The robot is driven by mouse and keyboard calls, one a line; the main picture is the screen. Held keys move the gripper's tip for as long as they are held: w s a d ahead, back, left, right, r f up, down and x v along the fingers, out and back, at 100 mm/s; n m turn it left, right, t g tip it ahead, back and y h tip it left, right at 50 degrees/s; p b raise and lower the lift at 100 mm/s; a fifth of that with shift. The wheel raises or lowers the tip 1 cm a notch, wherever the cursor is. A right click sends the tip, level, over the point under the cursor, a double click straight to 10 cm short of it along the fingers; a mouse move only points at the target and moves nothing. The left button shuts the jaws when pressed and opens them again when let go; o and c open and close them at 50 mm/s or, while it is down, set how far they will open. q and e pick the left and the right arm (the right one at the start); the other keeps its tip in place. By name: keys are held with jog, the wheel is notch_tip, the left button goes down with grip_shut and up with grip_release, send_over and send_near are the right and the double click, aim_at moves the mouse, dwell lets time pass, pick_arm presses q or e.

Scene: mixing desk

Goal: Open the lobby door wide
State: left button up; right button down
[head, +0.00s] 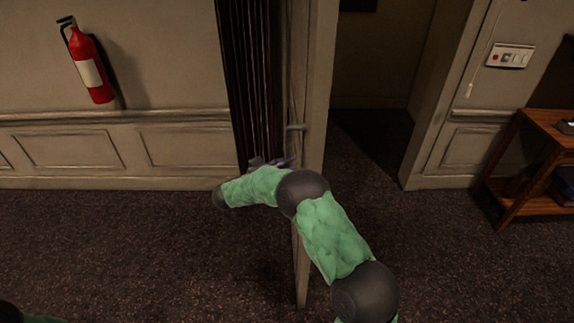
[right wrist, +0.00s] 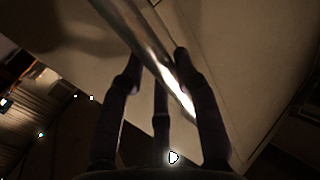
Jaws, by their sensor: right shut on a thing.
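The lobby door (head: 318,80) stands open and shows nearly edge-on in the head view, swung toward me, with the dark doorway (head: 375,75) to its right. A small metal fitting (head: 295,127) shows at its edge. My right gripper (head: 270,162) is at the door's left side, mostly hidden behind my green wrist. In the right wrist view, the shiny metal door handle (right wrist: 150,50) runs diagonally between the dark fingers (right wrist: 160,75), which are shut on it. The pale door face lies behind it. My left gripper is out of view; only a bit of my left arm shows at bottom left.
A red fire extinguisher (head: 90,65) hangs on the panelled wall at left, beside a dark curtain (head: 250,70). A switch panel (head: 510,56) and a wooden side table (head: 535,150) are at right. The dark carpet (head: 130,250) at left is clear.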

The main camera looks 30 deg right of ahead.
jog(key=shift+w+r, duration=0.3)
jog(key=shift+r, duration=0.15)
jog(key=c, duration=1.1)
grip_release()
jog(key=shift+o, duration=1)
jog(key=shift+f, duration=0.25)
jog(key=shift+f, duration=0.15)
jog(key=shift+a, duration=0.1)
